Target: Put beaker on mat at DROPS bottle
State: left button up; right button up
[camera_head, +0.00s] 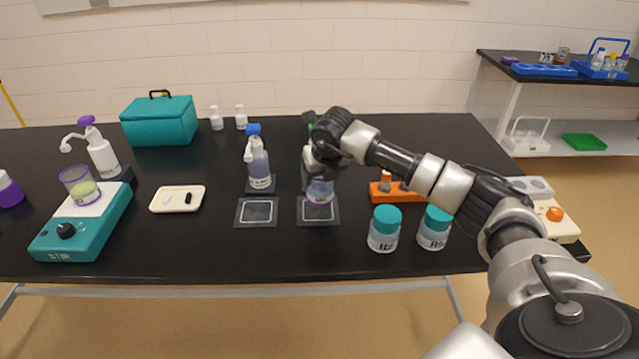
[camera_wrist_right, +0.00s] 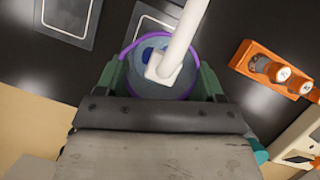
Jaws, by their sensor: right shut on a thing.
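My right gripper (camera_head: 318,172) is shut on a clear beaker with a purple rim (camera_head: 320,192). In the right wrist view the gripper (camera_wrist_right: 160,84) has its fingers on either side of the beaker (camera_wrist_right: 137,85), under a white spout (camera_wrist_right: 182,38). In the head view the beaker is upright at the right-hand square mat (camera_head: 318,219). I cannot tell whether it rests on it. The bottle behind that mat is mostly hidden by my gripper, and its label cannot be read. A blue-topped pump bottle (camera_head: 259,168) stands behind the empty left mat (camera_head: 257,219). My left gripper is not in view.
A stirrer (camera_head: 85,240) with another beaker (camera_head: 78,183) stands at left, near a purple-topped pump bottle (camera_head: 101,152) and a cream tray (camera_head: 177,206). Two teal-lidded jars (camera_head: 384,235) (camera_head: 434,232) and an orange rack (camera_head: 380,193) are right of the mats.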

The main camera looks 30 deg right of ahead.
aim_at(319, 187)
jog(key=shift+w+a+f, duration=0.2)
jog(key=shift+w+f, duration=0.2)
jog(key=shift+w, duration=0.05)
notch_tip(319, 187, down, 3)
jog(key=shift+f+p, duration=0.1)
jog(key=shift+p, duration=0.5)
jog(key=shift+f, duration=0.25)
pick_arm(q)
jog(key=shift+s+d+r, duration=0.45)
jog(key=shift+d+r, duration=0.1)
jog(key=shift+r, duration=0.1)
pick_arm(e)
jog(key=shift+f, duration=0.2)
jog(key=o, duration=1.2)
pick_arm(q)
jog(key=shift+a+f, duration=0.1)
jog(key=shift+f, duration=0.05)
pick_arm(e)
jog(key=shift+o, duration=0.2)
jog(key=shift+r, duration=0.2)
